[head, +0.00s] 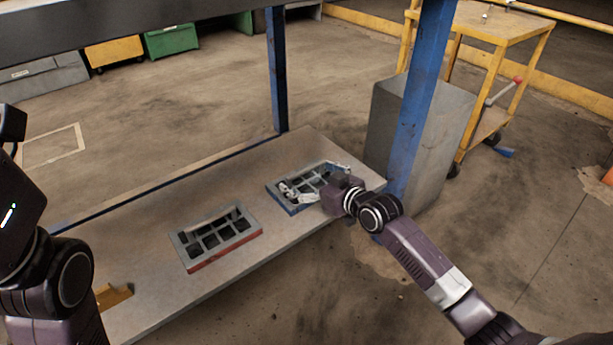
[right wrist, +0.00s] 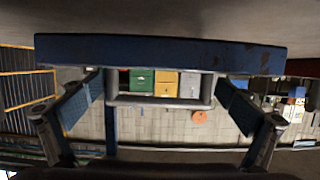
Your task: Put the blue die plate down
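The blue die plate (head: 294,209) is a grid-like frame with blue sides, lying on the bench (head: 140,238) at its right end. In the right wrist view, the blue plate edge (right wrist: 160,54) runs across the top, with its grey handle bar (right wrist: 160,103) below it. My right gripper (head: 313,181) is at the plate, its fingers spread wide. In the wrist view the fingers flank the handle ends; whether they touch is unclear. My left arm is at the left edge; its fingers are out of view.
A similar plate with a red edge (head: 215,259) lies on the bench to the left. A yellow piece (head: 113,296) is near the front left. A blue post (head: 416,105) and a grey bin (head: 385,118) stand beside the right end. A yellow cart (head: 498,28) stands behind.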

